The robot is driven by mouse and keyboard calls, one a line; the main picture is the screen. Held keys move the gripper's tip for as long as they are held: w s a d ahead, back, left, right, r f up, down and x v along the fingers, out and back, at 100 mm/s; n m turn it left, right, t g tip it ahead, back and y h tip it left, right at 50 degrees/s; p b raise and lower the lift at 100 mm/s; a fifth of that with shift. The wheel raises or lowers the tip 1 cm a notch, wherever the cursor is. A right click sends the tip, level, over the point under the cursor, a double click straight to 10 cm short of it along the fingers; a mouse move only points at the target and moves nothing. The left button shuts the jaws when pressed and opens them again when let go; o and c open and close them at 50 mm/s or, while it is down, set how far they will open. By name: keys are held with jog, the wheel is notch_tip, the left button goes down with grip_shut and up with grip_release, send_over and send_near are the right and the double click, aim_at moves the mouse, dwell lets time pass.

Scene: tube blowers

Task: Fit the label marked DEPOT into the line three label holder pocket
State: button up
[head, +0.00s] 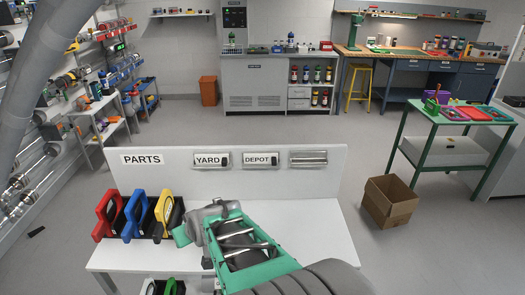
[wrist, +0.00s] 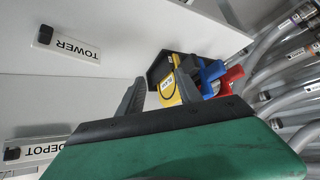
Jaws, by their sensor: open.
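The label marked DEPOT (head: 257,159) sits in the middle holder on the upright board, right of the YARD label (head: 207,159). The third holder (head: 308,158), at the right, shows no label. The wrist view shows DEPOT (wrist: 35,150) at its lower left edge, apart from my gripper. A label marked TOWER (wrist: 68,45) appears to lie on the tabletop; my arm seems to hide it in the head view. My gripper (wrist: 160,92) is open with nothing between its grey fingers. It is above the table, in front of the board.
Red (head: 107,214), blue (head: 135,214) and yellow (head: 164,212) handled items stand in dark bins at the table's left. A PARTS sign (head: 142,159) is on the board. The right of the tabletop (head: 325,225) is clear. A cardboard box (head: 389,203) stands on the floor at right.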

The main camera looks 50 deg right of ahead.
jog(key=d+r+m+t+h, duration=0.2)
jog(key=d+m+t+h, duration=0.15)
jog(key=d, duration=0.95)
jog(key=m+h, duration=0.4)
jog(key=h, duration=0.4)
send_near(274, 162)
jog(key=x, duration=0.2)
jog(key=p+x, duration=0.3)
jog(key=x, duration=0.4)
jog(key=shift+d, duration=0.1)
jog(key=shift+w+d, duration=0.15)
jog(key=shift+d, duration=0.05)
jog(key=shift+c, duration=0.3)
grip_shut()
